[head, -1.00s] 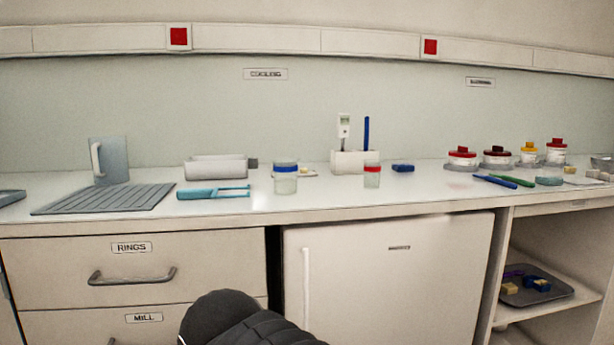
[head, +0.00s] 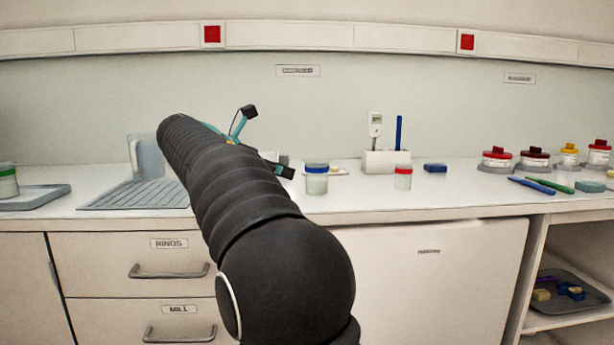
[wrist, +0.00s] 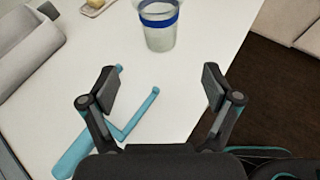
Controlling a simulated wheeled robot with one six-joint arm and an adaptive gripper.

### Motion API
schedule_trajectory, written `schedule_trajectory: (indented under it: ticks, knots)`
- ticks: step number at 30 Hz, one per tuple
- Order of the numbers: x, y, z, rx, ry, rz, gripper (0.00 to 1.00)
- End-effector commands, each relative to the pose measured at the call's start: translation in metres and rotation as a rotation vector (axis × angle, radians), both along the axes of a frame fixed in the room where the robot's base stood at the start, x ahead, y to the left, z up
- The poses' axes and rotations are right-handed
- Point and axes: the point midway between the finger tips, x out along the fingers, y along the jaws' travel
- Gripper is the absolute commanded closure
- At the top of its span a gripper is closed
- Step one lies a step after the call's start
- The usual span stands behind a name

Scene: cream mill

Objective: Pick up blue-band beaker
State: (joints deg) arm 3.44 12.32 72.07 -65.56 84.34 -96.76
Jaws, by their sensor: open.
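The blue-band beaker (head: 316,180) stands upright on the white counter, clear with a blue band near its top. In the wrist view the beaker (wrist: 159,24) is at the top, beyond my fingertips and roughly midway between them. My gripper (wrist: 155,88) is open and empty, with its fingers wide apart and apart from the beaker. In the head view my gripper (head: 268,140) is left of the beaker, partly hidden by my arm.
A teal tool (wrist: 120,125) lies on the counter below my gripper. A grey tray (wrist: 28,48) is at left. A red-banded jar (head: 403,177) and a white holder (head: 385,161) stand right of the beaker. The counter's front edge (wrist: 222,65) is close on the right.

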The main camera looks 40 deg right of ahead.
Motion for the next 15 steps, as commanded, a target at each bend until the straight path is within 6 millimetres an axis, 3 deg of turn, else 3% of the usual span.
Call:
schedule_trajectory:
  ticks: [5,15]
  knots:
    - [0.004,-0.015,0.0,-0.024,0.032,-0.003,0.11]
    - [0.008,-0.068,-0.024,-0.022,0.031,-0.003,0.11]
